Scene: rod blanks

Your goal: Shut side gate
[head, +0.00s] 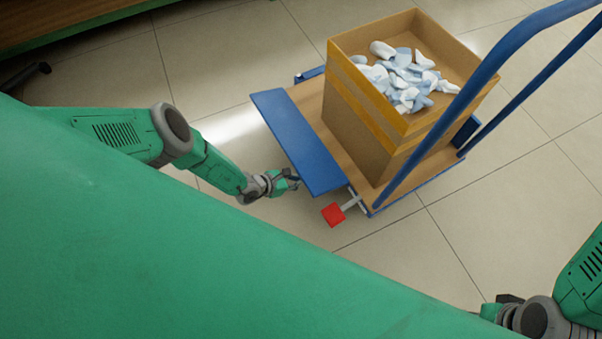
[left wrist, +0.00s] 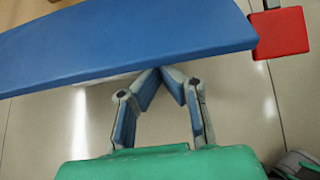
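The side gate is a blue panel (head: 297,142) along the near left side of a wooden-decked cart (head: 313,98). It leans outward from the deck, and its broad face shows. In the left wrist view the blue panel (left wrist: 120,45) spans the top. My left gripper (head: 294,180) is by the panel's outer edge, near its lower corner. In the left wrist view its fingertips (left wrist: 161,70) meet at the panel's edge, with nothing seen between them. Whether they touch the panel is unclear. My right gripper (head: 499,307) is partly visible at the bottom right; its fingers are unclear.
A red pedal (head: 333,215) sticks out at the cart's near corner; it also shows in the left wrist view (left wrist: 279,32). A cardboard box (head: 362,127) of pale pieces stands on the deck. A blue push handle (head: 455,112) rises at right. Tiled floor around is clear.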

